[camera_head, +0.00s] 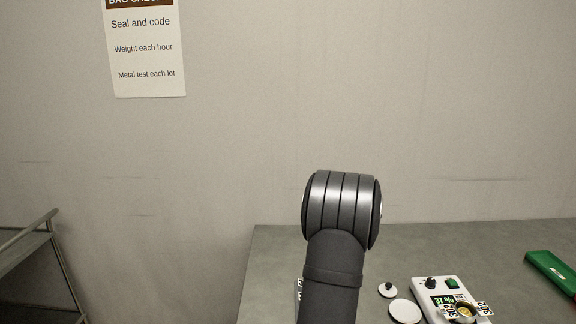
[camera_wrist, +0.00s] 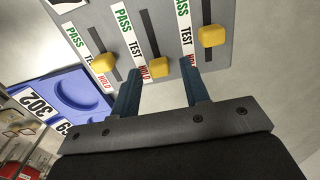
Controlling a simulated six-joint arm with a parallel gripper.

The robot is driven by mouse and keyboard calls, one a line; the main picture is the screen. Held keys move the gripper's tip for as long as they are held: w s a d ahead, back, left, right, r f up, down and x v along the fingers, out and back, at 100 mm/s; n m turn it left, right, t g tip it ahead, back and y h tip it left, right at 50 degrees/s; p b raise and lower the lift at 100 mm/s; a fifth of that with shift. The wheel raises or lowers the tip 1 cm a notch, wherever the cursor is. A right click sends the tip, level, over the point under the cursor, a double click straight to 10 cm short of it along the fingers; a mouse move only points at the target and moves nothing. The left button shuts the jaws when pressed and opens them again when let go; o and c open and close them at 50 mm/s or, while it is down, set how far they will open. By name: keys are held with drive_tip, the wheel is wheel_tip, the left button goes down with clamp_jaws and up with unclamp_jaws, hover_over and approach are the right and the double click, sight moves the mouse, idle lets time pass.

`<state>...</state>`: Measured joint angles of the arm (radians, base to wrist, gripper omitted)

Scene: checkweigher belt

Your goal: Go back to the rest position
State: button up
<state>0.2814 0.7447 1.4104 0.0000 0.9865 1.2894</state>
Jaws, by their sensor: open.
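My gripper (camera_wrist: 160,95) shows in the wrist view with its two dark blue fingers apart and nothing between them. Beyond the fingertips is a grey panel (camera_wrist: 222,50) with several slots and yellow slider knobs; one yellow knob (camera_wrist: 159,67) appears between and beyond the fingers. Strips beside the slots read PASS, TEST and HOLD. I cannot tell whether a finger touches the panel. In the head view my dark arm rises in front of the table, and my gripper is not seen there.
A blue tray (camera_wrist: 88,92) with round recesses and a 302 label lies left of the panel in the wrist view. In the head view, the grey table (camera_head: 273,262) holds a white device (camera_head: 425,293), a white disc (camera_head: 405,311) and a green object (camera_head: 552,270). A cart (camera_head: 45,236) stands left.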

drive_tip(key=a, duration=0.1)
drive_tip(key=a+r, duration=0.1)
drive_tip(key=shift+a, duration=0.4)
wheel_tip(320, 180, up, 17)
wheel_tip(320, 180, down, 9)
